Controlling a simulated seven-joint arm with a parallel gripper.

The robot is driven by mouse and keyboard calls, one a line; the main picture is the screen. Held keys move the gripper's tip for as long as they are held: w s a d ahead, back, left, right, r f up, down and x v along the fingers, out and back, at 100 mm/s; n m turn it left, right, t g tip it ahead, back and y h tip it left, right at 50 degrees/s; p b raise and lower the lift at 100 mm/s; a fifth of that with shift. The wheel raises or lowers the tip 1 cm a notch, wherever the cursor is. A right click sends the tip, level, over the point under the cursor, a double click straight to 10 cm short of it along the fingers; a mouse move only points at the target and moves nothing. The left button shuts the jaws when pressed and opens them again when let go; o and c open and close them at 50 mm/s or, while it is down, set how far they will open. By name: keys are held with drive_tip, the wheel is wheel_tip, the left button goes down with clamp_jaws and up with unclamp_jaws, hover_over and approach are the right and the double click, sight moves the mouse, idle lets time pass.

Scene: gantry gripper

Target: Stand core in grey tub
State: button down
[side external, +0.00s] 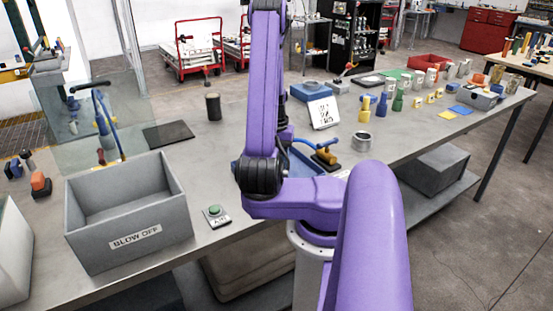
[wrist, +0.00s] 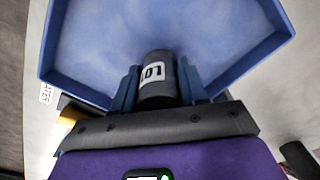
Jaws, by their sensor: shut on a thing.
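My gripper (wrist: 159,78) is shut on a dark grey cylinder, the core (wrist: 158,95), with a white label whose visible letters look like "LO". In the wrist view a finger presses on each side of it, and the blue tray (wrist: 85,55) lies behind it. I cannot tell whether the core touches the tray. In the side view my arm hides the gripper and the core; part of the blue tray (side external: 303,161) shows beside the arm. The grey tub (side external: 108,249), labelled "BLOW OFF", stands at the bench's left front and looks empty.
A dark cylinder (side external: 213,107) stands behind, near a black mat (side external: 168,134). A pale bin (side external: 12,255) is far left.

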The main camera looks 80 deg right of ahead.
drive_tip(key=shift+r, duration=0.35)
drive_tip(key=r, duration=0.3)
drive_tip(key=shift+s+a+r, duration=0.1)
drive_tip(key=shift+s+a, duration=0.05)
drive_tip(key=shift+a, duration=0.05)
drive_tip(key=s+a+r, duration=0.3)
drive_tip(key=a+r, duration=0.3)
drive_tip(key=r, duration=0.1)
drive_tip(key=s+a+r, duration=0.4)
drive_tip(key=a+r, duration=0.1)
drive_tip(key=r, duration=0.2)
drive_tip(key=w+d+r+n, duration=0.15)
drive_tip(key=w+n, duration=0.75)
drive_tip(key=w, duration=1)
drive_tip(key=w+a+f+n, duration=0.1)
drive_tip(key=w+a+n, duration=0.4)
drive_tip(key=w+a, duration=0.5)
drive_tip(key=w+a+f+n, duration=0.1)
drive_tip(key=w+a+n, duration=0.4)
drive_tip(key=w+a, duration=0.5)
drive_tip(key=f, duration=0.4)
drive_tip(key=s+a+f, duration=0.1)
drive_tip(key=f, duration=0.3)
drive_tip(key=s+f, duration=0.1)
drive_tip(key=f, duration=0.4)
drive_tip(key=shift+s+a, duration=0.2)
drive_tip(key=shift+s, duration=0.05)
drive_tip(key=shift+f, duration=2.25)
